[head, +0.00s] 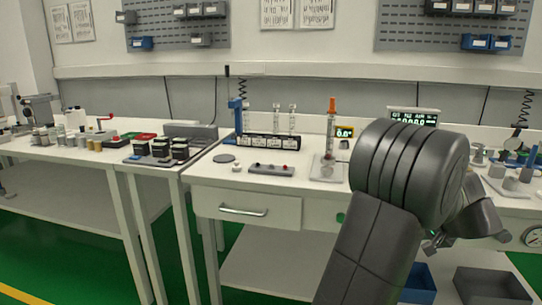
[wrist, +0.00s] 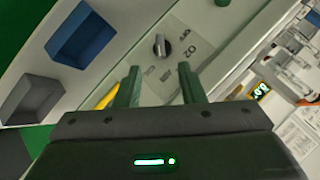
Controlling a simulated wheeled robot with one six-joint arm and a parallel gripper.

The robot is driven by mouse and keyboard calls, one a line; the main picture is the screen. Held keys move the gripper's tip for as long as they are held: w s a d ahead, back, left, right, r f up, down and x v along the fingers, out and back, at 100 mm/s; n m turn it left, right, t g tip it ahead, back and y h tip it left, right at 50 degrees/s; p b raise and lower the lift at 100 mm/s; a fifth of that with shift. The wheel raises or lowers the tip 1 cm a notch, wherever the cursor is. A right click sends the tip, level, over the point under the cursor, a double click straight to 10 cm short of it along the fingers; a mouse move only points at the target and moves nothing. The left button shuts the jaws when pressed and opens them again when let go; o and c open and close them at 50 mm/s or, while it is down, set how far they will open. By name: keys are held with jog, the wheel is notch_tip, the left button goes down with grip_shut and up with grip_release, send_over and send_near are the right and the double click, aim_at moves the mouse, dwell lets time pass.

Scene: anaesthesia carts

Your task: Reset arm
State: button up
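My arm fills the right of the head view, with its thick dark grey elbow in front of the bench. My gripper (head: 438,243) shows small and partly hidden there, low beside the bench front. In the wrist view my gripper (wrist: 160,76) has its two dark green fingers apart with nothing between them. A dark rotary knob (wrist: 160,45) on a light label plate, with marks including "O2", lies beyond the fingertips. The fingers look apart from it, but the exact distance cannot be told.
The bench drawer (head: 246,208) is closed. Glassware and instruments crowd the bench top. A blue bin (head: 418,285) and a grey bin (head: 490,287) are on the lower shelf; the wrist view also shows a blue bin (wrist: 82,38) and a grey bin (wrist: 30,98). Green floor lies at the left.

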jog(key=w+a+f+n+g+h+p, duration=0.1)
jog(key=w+f+h+p, duration=0.3)
jog(key=w, duration=0.5)
notch_tip(320, 180, down, 4)
jog(key=shift+w+a+r+n+p, duration=0.2)
jog(key=shift+a+n+p, duration=0.45)
jog(key=shift+p, duration=0.4)
jog(key=shift+g+h+p, duration=0.3)
jog(key=shift+h+p, duration=0.1)
jog(key=shift+p, duration=0.05)
jog(key=n+h+p, duration=0.1)
jog(key=h+p, duration=0.1)
jog(key=p, duration=0.7)
jog(key=shift+f+n, duration=0.1)
jog(key=shift+n, duration=0.25)
jog(key=shift+h+p, duration=0.4)
jog(key=shift+p, duration=0.1)
jog(key=shift+d+f+n+g+h+p, duration=0.15)
jog(key=shift+n+g+h+p, duration=0.2)
jog(key=shift+p, duration=0.25)
jog(key=shift+f, duration=0.1)
